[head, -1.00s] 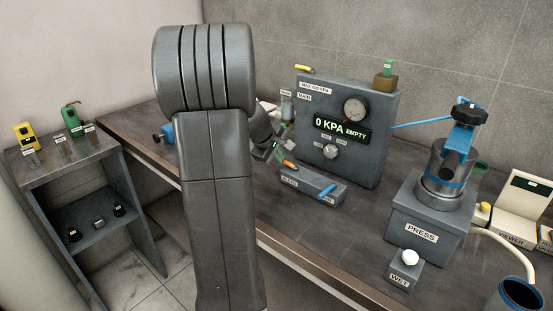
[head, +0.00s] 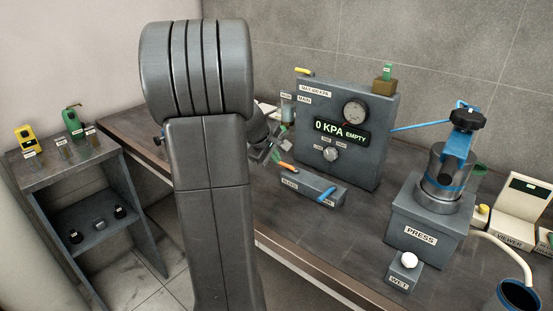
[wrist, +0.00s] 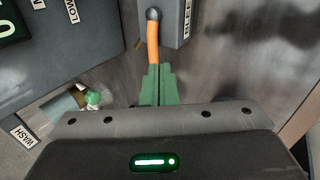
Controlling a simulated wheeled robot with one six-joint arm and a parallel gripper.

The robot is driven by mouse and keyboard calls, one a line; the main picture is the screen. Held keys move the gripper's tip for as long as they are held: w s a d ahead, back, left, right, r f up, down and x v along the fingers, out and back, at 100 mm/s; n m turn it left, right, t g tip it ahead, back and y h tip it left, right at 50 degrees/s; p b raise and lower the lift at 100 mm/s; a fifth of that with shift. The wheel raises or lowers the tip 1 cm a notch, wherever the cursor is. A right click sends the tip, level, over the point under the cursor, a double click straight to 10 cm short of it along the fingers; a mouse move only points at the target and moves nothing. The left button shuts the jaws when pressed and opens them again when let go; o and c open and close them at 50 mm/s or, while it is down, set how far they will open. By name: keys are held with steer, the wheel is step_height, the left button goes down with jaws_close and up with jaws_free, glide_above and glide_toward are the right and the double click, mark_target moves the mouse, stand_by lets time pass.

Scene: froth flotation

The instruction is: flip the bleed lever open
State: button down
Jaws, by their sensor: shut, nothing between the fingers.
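The bleed lever (head: 288,167) is a short orange handle on the left end of the grey bleed block (head: 316,190) in the head view. In the wrist view the orange lever (wrist: 153,42) runs from a round grey pivot (wrist: 153,14) down toward my fingertips. My gripper (wrist: 157,72) has green fingers, closed together and empty. Their tips overlap the free end of the lever in this view. I cannot tell whether they touch it. In the head view my gripper (head: 277,155) is small and partly hidden behind my arm, just left of the lever.
A grey panel (head: 350,160) reading "0 KPA EMPTY" stands behind the bleed block. A blue lever (head: 327,194) is on the block's right end. The press (head: 430,222) stands to the right.

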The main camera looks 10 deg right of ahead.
mark_target(285, 165)
steer(key=v, duration=1.1)
steer(key=shift+w+a, duration=0.25)
steer(key=b+x, duration=0.1)
steer(key=x, duration=0.3)
steer(key=b+x, duration=0.1)
steer(key=x, duration=0.4)
steer(key=b+x, duration=0.1)
steer(key=x, duration=0.4)
steer(key=shift+s+d+f, duration=0.1)
steer(key=shift+s+d, duration=0.2)
steer(key=shift+s, duration=0.05)
